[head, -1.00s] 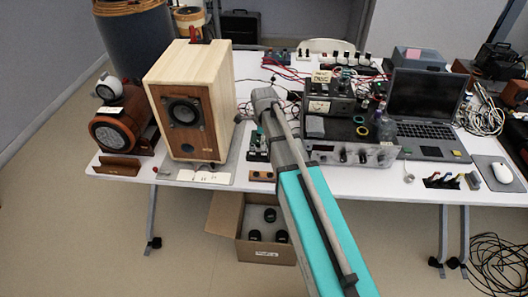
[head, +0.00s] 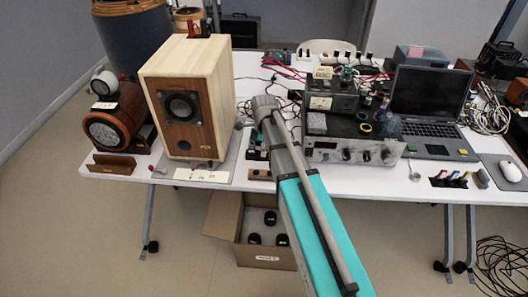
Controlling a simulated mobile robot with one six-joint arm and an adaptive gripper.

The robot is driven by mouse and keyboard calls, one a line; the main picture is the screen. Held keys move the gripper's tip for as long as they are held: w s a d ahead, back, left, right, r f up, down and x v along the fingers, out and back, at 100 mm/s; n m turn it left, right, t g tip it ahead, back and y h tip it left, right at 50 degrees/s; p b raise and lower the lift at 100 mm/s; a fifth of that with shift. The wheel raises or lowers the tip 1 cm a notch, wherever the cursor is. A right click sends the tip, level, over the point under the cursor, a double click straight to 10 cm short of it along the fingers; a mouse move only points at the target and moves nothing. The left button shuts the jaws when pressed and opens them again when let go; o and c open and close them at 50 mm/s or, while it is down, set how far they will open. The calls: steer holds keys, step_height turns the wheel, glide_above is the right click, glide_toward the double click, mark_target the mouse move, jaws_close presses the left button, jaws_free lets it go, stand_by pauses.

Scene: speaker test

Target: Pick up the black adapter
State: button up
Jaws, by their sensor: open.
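My arm reaches from the bottom of the head view over the front edge of the white table (head: 225,95). Its grey wrist end is right of the wooden speaker. My gripper cannot be made out; the arm's end covers that place. I cannot pick out the black adapter with certainty. Small dark plugs (head: 347,57) stand in a row at the back of the table, beyond my wrist, too small to tell apart.
The wooden speaker (head: 185,110) stands left of my arm. Stacked electronic units (head: 345,148) and an open laptop (head: 430,105) are on the right. Cables (head: 490,115) clutter the right side. An open cardboard box (head: 262,262) is on the floor below.

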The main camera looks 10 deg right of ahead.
stand_by(0.5)
jaws_close()
